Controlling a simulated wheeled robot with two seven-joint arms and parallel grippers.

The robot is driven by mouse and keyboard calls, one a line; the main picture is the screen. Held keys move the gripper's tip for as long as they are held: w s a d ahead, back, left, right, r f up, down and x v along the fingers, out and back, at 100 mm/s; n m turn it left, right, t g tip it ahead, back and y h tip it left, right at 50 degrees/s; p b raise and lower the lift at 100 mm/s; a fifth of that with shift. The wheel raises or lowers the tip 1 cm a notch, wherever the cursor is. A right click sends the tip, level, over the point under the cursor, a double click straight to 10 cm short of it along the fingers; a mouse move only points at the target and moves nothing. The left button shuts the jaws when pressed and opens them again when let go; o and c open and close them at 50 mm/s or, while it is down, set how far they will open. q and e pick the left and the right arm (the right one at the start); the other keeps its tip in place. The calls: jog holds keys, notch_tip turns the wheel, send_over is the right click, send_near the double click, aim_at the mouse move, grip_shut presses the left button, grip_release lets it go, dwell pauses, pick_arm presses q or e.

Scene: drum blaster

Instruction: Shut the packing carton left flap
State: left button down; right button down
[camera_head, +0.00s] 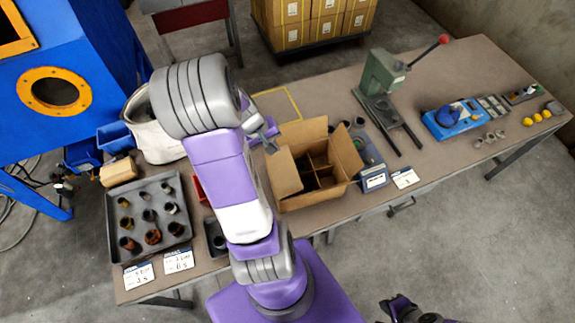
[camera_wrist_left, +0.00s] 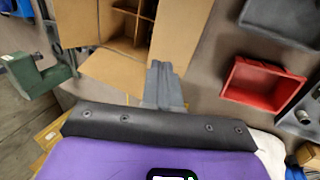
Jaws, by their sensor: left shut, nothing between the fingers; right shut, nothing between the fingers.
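The open packing carton (camera_head: 318,198) stands on the table, with dividers inside. Its left flap (camera_head: 284,173) is open at the carton's left side; it also shows in the left wrist view (camera_wrist_left: 178,35) to the right of the opening. My left gripper (camera_head: 264,135) is beside the carton's back left corner, partly hidden by my left arm. In the left wrist view its fingers (camera_wrist_left: 163,82) are together and empty, close to the left flap and back flap (camera_wrist_left: 113,70); I cannot tell whether they touch. My right gripper (camera_head: 415,314) is shut and empty at the bottom edge, away from the carton.
A grey tray of several cups (camera_head: 118,235) lies at the table's left. A red bin (camera_wrist_left: 262,82) sits near the carton's left side. A green press (camera_head: 384,75) and a grey device (camera_head: 374,181) stand to its right. Bare table lies between the press and blue device (camera_head: 447,122).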

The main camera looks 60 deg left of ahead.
aim_at(293, 166)
pick_arm(q)
jog(key=b+x, duration=0.1)
jog(key=x, duration=1.3)
jog(key=shift+s, duration=0.15)
jog(key=b+x, duration=0.1)
jog(key=b, duration=0.2)
jog(key=b+x, duration=0.2)
jog(key=shift+w+b, duration=0.35)
jog(key=shift+b, duration=0.05)
jog(key=shift+d, duration=0.1)
jog(key=shift+r, duration=0.1)
jog(key=shift+r+p, duration=1)
jog(key=shift+r, duration=0.3)
notch_tip(293, 166, up, 4)
jog(key=p, duration=0.3)
jog(key=shift+w+r, duration=0.1)
jog(key=shift+r, duration=0.05)
notch_tip(293, 166, up, 8)
jog(key=p, duration=0.1)
jog(key=shift+r+p, duration=0.25)
jog(key=shift+p, duration=0.1)
